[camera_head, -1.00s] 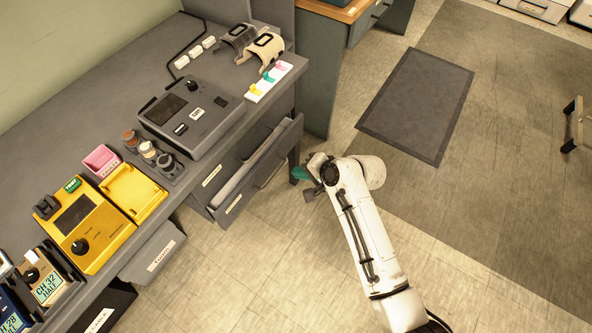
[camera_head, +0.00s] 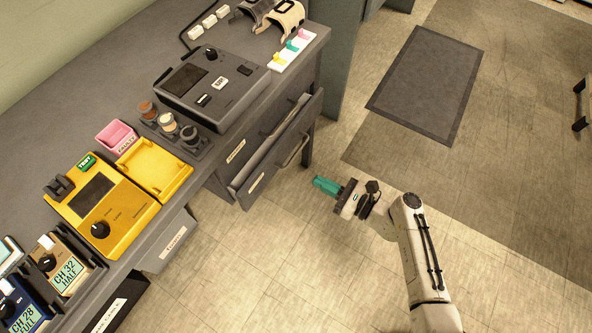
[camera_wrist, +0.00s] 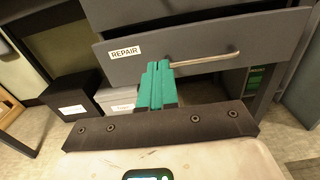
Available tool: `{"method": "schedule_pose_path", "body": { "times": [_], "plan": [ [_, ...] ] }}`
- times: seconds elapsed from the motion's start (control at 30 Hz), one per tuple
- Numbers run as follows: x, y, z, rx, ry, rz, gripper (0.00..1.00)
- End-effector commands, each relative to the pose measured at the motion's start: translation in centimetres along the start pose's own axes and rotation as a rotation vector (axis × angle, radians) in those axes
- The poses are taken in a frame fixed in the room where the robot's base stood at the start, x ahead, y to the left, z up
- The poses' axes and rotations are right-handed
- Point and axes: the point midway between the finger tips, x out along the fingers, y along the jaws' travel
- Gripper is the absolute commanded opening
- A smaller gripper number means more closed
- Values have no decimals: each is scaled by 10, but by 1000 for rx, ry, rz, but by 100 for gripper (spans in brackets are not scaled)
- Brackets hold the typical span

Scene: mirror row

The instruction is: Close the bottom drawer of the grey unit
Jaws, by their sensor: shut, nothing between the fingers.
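The grey unit (camera_head: 216,188) is the dark bench at the left. Its bottom drawer (camera_head: 270,172) stands partly open, showing a gap behind its front. A bar handle (camera_head: 294,151) and a white label are on that front. In the wrist view the drawer front (camera_wrist: 215,35) reads REPAIR, with the handle (camera_wrist: 205,60) below and right of the label. My gripper (camera_head: 325,185) has teal fingers, shut and empty, and is out over the floor to the right of the drawer, apart from it. In the wrist view the fingers (camera_wrist: 157,85) point at the drawer front, overlapping the handle's left end.
The bench top carries a grey device (camera_head: 210,85), a yellow tester (camera_head: 103,205) and small jars. Labelled bins (camera_head: 165,242) stand under the bench. A dark mat (camera_head: 425,85) lies on the floor at right. The floor around my gripper is clear.

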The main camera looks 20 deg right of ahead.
Motion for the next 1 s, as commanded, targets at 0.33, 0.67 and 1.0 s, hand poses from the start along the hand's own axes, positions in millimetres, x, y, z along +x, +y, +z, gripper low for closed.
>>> {"method": "schedule_pose_path", "body": {
  "times": [0.33,0.67,1.0],
  "plan": [
    [65,1,1,-4,-2,7,0],
    [119,1,0,-5,0,5,0],
    [134,1,0,-5,1,4,0]
  ]
}}
